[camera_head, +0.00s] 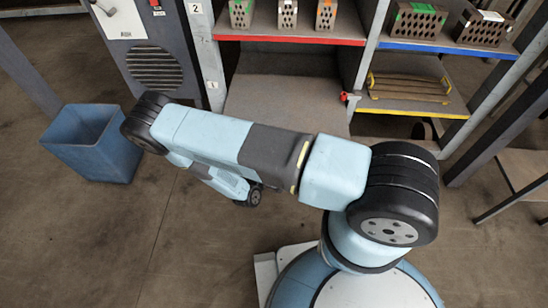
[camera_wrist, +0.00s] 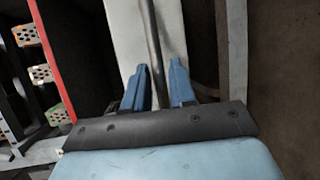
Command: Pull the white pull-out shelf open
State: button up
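In the wrist view, a white panel (camera_wrist: 128,38), which looks like the front of the pull-out shelf, runs up the picture with a grey bar handle (camera_wrist: 154,45) along it. My gripper (camera_wrist: 161,72) is open, with one blue finger on each side of the bar. Small gaps seem to show between fingers and bar; contact cannot be told. In the head view, my arm crosses in front of the rack and hides my gripper and the white front. A grey-brown surface (camera_head: 285,97) shows below the red-edged shelf; I cannot tell whether it is the pull-out shelf's top.
The red-edged shelf (camera_head: 290,40) holds several hollow bricks and also shows in the wrist view (camera_wrist: 53,55). A blue bin (camera_head: 95,143) stands left. The floor (camera_head: 140,230) in front is clear.

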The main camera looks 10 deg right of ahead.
jog(key=v, duration=1.1)
jog(key=shift+a, duration=0.15)
jog(key=w+d+r+m+g+h, duration=0.1)
jog(key=w+r+m+g, duration=0.15)
jog(key=r, duration=0.65)
jog(key=w+d+r+m+g+h, duration=0.15)
jog(key=r+g, duration=0.25)
jog(key=r, duration=0.4)
jog(key=w+d+r+m+g+h, duration=0.1)
jog(key=w+r+m+g, duration=0.2)
jog(key=r, duration=0.6)
jog(key=s+d+r+m+g+y, duration=0.1)
jog(key=d+r+m+g+y, duration=0.3)
jog(key=r, duration=0.6)
jog(key=s+d+r+t+y, duration=0.1)
jog(key=s+d+r+y, duration=0.1)
jog(key=d+r, duration=0.5)
jog(key=s+d+r+t+y, duration=0.2)
jog(key=s+r+y, duration=0.1)
jog(key=s+r, duration=0.4)
jog(key=s+d+r+t+y, duration=0.3)
jog(key=s+r, duration=0.5)
jog(key=r, duration=0.6)
jog(key=shift+s+d+m+y, duration=0.2)
jog(key=shift+s+m+y, duration=0.05)
jog(key=shift+m+y, duration=0.1)
